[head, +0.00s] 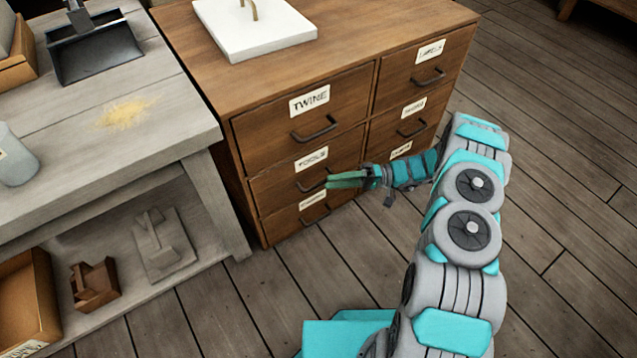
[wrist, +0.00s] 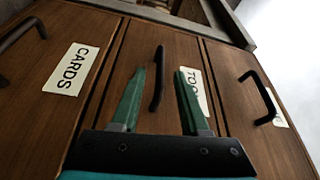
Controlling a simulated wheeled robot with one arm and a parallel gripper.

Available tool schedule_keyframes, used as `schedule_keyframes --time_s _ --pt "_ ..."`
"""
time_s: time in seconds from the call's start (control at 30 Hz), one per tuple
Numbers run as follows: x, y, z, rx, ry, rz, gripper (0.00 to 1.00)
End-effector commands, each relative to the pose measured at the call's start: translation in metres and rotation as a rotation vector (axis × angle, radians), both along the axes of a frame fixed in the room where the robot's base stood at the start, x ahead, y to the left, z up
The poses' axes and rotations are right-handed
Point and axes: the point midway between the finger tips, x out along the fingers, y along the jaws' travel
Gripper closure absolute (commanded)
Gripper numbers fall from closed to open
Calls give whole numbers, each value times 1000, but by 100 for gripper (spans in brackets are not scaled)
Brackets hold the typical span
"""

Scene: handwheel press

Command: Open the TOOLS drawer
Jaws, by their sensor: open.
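The TOOLS drawer (head: 272,185) is the middle drawer in the left column of a brown wooden cabinet, and its front looks flush and closed. Its dark bar handle (head: 308,186) is partly covered by my gripper (head: 328,182) in the head view. In the wrist view my gripper (wrist: 160,76) is open, with one green finger on each side of the TOOLS handle (wrist: 157,82). Contact with the handle cannot be told.
The TWINE drawer (head: 262,138) is above and the CARDS drawer (wrist: 35,105) below, each with a handle. A white slab (head: 255,30) lies on the cabinet top (head: 345,42). A grey workbench (head: 190,125) stands close at the left. The plank floor (head: 570,200) at the right is clear.

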Motion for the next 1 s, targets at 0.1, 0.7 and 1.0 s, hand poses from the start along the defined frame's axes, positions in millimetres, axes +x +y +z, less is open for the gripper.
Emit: schedule_keyframes --time_s 0.1,0.7,1.0 --pt "-4 19 2 -2 -1 4 55" --pt "-10 47 3 -1 0 2 57" --pt "-10 47 3 -1 1 2 91"
